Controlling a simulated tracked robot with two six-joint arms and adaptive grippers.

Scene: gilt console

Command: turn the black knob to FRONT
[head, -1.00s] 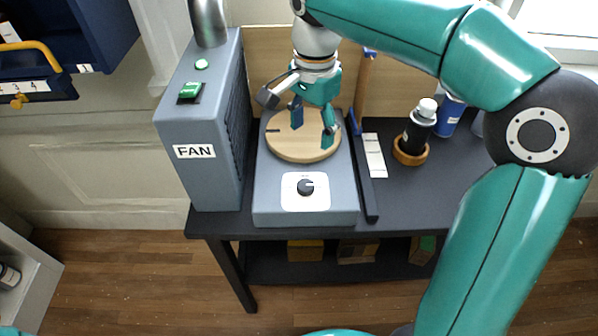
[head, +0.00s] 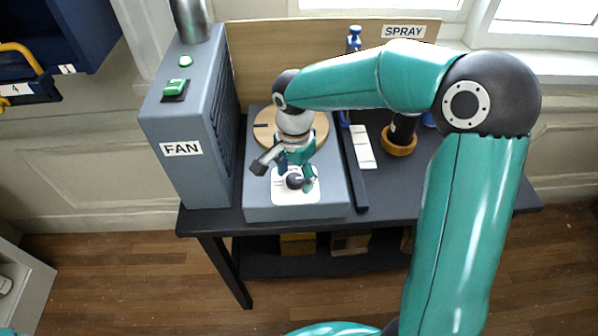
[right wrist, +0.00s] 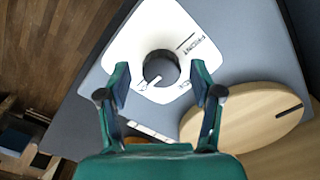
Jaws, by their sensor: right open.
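The black knob (head: 294,181) sits on a white plate (head: 284,196) on the front of a grey box (head: 256,205). In the right wrist view the knob (right wrist: 160,68) shows with a FRONT label (right wrist: 207,45) and a line beside it on the plate. My right gripper (head: 296,180) is over the knob. In the right wrist view its fingers (right wrist: 162,82) are open, one on each side of the knob's near edge; I cannot tell whether they touch it. My left gripper is not in view.
A round wooden disc (head: 319,121) lies on the box behind the knob. A grey FAN unit (head: 185,125) stands close on the left. A black bar (head: 357,185) and a white strip (head: 362,147) lie to the right, with a wooden ring (head: 398,143) beyond. The table's front right is clear.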

